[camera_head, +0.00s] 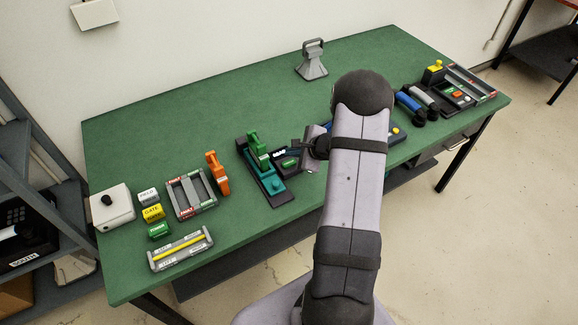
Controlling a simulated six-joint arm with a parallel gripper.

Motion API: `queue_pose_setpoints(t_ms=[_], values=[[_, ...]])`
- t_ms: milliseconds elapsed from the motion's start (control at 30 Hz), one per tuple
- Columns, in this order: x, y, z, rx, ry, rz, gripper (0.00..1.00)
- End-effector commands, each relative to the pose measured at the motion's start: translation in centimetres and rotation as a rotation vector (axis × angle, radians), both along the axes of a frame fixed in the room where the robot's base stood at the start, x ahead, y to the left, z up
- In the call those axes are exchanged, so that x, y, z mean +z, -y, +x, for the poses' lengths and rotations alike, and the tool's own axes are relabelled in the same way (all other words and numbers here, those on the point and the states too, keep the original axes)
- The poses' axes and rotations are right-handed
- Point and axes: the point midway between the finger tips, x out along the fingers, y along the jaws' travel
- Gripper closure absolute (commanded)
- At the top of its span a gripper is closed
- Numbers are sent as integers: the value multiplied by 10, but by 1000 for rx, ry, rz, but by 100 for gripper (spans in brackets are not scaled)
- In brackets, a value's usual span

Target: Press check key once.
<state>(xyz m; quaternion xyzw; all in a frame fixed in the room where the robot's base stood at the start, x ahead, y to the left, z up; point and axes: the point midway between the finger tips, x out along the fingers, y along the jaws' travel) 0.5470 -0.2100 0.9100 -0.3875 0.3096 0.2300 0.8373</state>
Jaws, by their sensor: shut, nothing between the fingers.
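A dark phone unit (284,196) with a teal base and a green handset (258,148) stands near the table's middle. A small key panel beside it carries a green key (290,163) and a pale label. I cannot read which key is the check key. My gripper (295,147) is shut and empty, just above or beside this panel; its tips are small and dark, and I cannot tell whether they touch anything. My arm hides part of the table to the right of the panel.
The green table (190,110) holds a grey stand (312,62) at the back, an orange handset (217,173), a grey tray (191,194), coloured blocks (152,212) and a white box (113,205) at left. Another unit (452,95) stands at right. The back left is clear.

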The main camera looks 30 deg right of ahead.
Motion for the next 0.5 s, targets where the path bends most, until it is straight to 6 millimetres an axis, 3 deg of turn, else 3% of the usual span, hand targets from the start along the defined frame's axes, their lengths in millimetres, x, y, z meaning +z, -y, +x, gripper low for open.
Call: queue_pose_setpoints(t_ms=[33, 133, 500], values=[[-11, 0, 0, 0, 1, -1, 100], [-17, 0, 0, -1, 1, 0, 100], [-21, 0, 0, 0, 0, -1, 100]])
